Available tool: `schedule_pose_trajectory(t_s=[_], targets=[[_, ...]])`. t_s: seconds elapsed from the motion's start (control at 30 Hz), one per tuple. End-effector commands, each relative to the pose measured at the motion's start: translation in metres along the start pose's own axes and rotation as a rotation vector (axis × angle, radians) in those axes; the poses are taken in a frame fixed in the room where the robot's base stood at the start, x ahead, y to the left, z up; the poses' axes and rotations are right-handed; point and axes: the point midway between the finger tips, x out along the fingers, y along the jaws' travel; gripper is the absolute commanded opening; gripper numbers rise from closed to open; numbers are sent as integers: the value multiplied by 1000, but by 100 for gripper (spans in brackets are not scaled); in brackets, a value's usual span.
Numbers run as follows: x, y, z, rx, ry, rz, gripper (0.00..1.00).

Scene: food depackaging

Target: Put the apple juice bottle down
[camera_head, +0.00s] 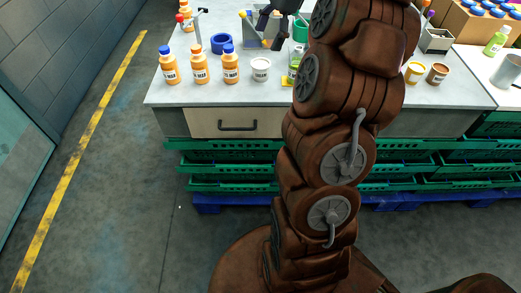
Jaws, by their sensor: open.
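My gripper (270,31) is open at the top of the head view, its dark fingers pointing down over the back of the table (200,96). A bottle with a light green label (293,63) stands on the table, partly hidden by my arm. Three orange bottles stand at the left: one (168,68), a second (199,69) and a third (230,67). Their labels are too small to read, so I cannot tell for certain which bottle is the apple juice. I see nothing held between the fingers.
A white cup (261,69) stands right of the orange bottles. A blue ring-shaped item (221,43) and a grey bin (254,31) are behind. Two small tubs (414,72) (438,74) and a green-labelled bottle (496,41) stand right. Green crates (225,157) lie under the table.

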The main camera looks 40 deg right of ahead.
Motion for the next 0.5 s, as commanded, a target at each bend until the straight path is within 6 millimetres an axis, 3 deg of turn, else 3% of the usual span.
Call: schedule_pose_trajectory(t_s=[0.03,0.2,0.3,0.5], targets=[[6,9,24,-92,5,23,81],[27,47,86,-391,21,92,81],[40,75,115,-560,29,137,81],[67,139,155,-884,46,228,81]])
